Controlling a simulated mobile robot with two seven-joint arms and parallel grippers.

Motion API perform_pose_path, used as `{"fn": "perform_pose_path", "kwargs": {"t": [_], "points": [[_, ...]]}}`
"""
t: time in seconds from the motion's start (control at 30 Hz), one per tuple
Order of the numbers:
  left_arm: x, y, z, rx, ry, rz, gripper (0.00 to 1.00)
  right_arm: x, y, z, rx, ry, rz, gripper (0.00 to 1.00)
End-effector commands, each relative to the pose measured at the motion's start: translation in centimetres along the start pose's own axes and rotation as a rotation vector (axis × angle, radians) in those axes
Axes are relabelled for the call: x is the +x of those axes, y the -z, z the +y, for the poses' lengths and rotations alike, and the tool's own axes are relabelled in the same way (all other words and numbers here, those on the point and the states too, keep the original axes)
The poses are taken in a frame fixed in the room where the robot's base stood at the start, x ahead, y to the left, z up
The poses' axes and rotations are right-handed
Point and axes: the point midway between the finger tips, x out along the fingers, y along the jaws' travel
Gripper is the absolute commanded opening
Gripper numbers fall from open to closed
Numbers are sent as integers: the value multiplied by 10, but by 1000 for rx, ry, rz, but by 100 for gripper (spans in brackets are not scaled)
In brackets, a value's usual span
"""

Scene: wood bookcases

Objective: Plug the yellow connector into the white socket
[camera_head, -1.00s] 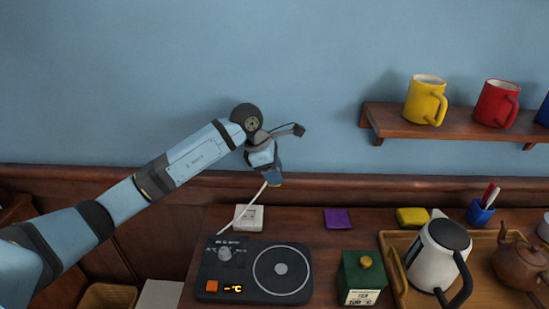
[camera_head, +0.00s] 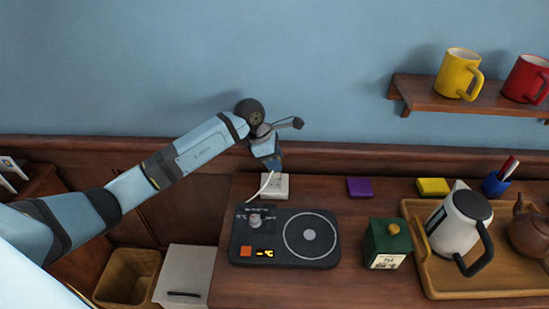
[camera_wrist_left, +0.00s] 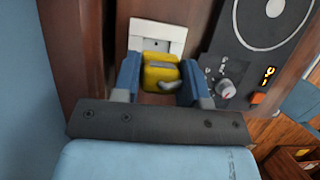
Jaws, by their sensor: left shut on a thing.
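My left gripper (camera_head: 275,169) is shut on the yellow connector (camera_wrist_left: 160,72), which sits between its two blue fingers in the left wrist view. The white socket (camera_head: 276,187) lies at the back edge of the desk, just below the fingertips in the head view. In the left wrist view the white socket (camera_wrist_left: 157,35) shows beyond the connector, with a small dark opening in its face. The connector appears apart from the socket, but the exact gap cannot be told. The connector is hidden by the fingers in the head view. My right gripper is not in view.
A black hot plate (camera_head: 284,238) stands in front of the socket. To its right are a green box (camera_head: 387,243), a purple block (camera_head: 360,187), a yellow block (camera_head: 433,187) and a tray (camera_head: 480,284) with a kettle (camera_head: 459,222). A shelf (camera_head: 466,97) holds mugs.

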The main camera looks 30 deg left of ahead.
Motion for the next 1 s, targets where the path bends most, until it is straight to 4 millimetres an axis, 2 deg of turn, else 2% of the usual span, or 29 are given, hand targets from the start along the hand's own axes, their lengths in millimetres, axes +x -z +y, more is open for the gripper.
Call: {"fn": "perform_pose_path", "kwargs": {"t": [0.27, 0.7, 1.0], "points": [[7, 3, 0, -1, 0, 0, 19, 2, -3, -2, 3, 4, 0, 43], [43, 18, 0, -1, 1, -1, 19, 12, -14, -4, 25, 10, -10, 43], [54, 22, 0, 0, 0, 0, 19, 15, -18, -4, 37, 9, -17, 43]]}}
